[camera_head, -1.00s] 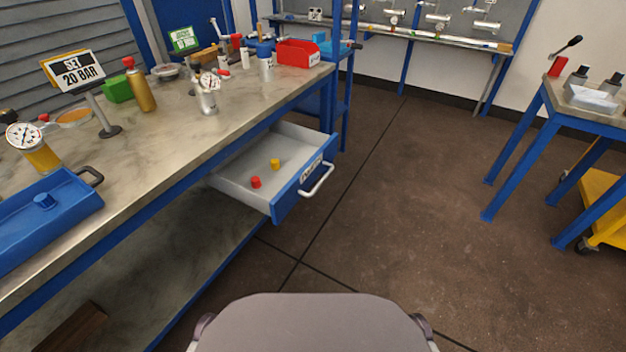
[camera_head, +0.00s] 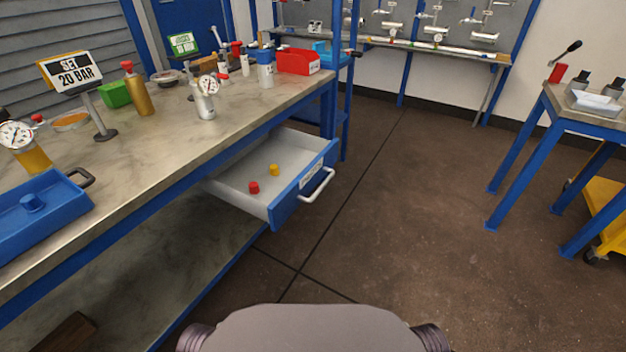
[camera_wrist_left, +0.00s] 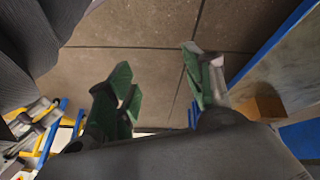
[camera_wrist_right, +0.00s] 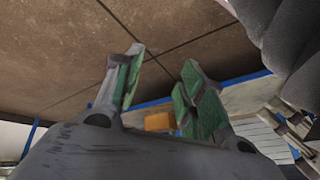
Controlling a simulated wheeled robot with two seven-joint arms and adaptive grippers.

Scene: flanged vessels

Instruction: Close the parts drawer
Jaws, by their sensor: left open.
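The parts drawer (camera_head: 240,188) is pulled out from under the workbench in the head view. It has a grey tray, a blue front (camera_head: 304,184) with a white label, and a pale bar handle (camera_head: 318,186). A red cap (camera_head: 254,187) and a yellow cap (camera_head: 274,169) lie inside it. Neither gripper shows in the head view. In the left wrist view my left gripper (camera_wrist_left: 158,82) is open and empty, its green-padded fingers apart above the floor. In the right wrist view my right gripper (camera_wrist_right: 160,70) is also open and empty. Neither wrist view shows the drawer clearly.
The workbench (camera_head: 160,150) runs along the left, carrying a blue tray (camera_head: 40,212), a sign (camera_head: 70,72), gauges, bottles and a red bin (camera_head: 298,62). A blue-legged table (camera_head: 575,112) stands at the right. The floor (camera_head: 420,190) between is clear.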

